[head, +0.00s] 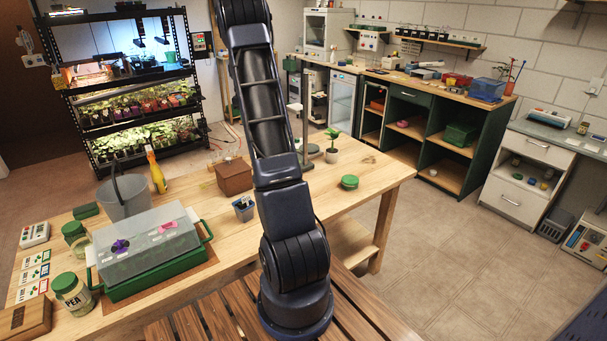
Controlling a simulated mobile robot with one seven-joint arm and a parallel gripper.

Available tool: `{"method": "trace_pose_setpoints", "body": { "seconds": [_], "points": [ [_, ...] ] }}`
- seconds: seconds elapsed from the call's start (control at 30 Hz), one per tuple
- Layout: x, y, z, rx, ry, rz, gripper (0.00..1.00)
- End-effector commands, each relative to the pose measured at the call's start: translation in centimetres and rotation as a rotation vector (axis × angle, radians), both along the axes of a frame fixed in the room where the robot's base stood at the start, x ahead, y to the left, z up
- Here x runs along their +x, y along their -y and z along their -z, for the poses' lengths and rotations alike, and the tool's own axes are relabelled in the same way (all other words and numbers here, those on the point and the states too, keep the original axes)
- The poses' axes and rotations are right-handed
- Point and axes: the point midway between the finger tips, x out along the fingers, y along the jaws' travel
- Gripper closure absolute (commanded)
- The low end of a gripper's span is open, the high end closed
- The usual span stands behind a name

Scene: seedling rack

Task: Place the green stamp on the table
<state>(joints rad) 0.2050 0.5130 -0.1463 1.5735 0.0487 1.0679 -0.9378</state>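The wooden table (325,205) fills the middle and left. I cannot make out a green stamp for certain. A small round green item (349,182) sits on the right part of the table, and a green block (86,211) lies at its left back edge; I cannot tell if either is the stamp. My arm rises from the slatted platform in front and leaves the picture at the top. My gripper is out of view, so whether it holds anything is hidden.
A clear-lidded green propagator (148,285), a grey bucket (123,196), a yellow spray bottle (155,172) and jars crowd the table's left. A brown box (233,177), a small blue pot (244,209) and a potted seedling (332,152) stand mid-table. The right front is mostly clear.

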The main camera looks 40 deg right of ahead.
Motion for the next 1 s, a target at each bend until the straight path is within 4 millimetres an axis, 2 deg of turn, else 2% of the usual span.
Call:
{"method": "trace_pose_setpoints", "body": {
  "seconds": [0.03,0.2,0.5,0.8,0.93,1.0],
  "points": [
    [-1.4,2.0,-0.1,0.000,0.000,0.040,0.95],
    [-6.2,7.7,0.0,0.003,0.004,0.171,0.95],
    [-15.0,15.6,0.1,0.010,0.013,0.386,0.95],
    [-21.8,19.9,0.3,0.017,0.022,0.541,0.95],
    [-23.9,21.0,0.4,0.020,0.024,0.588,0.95],
    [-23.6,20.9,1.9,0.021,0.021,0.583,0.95]
  ]
}}
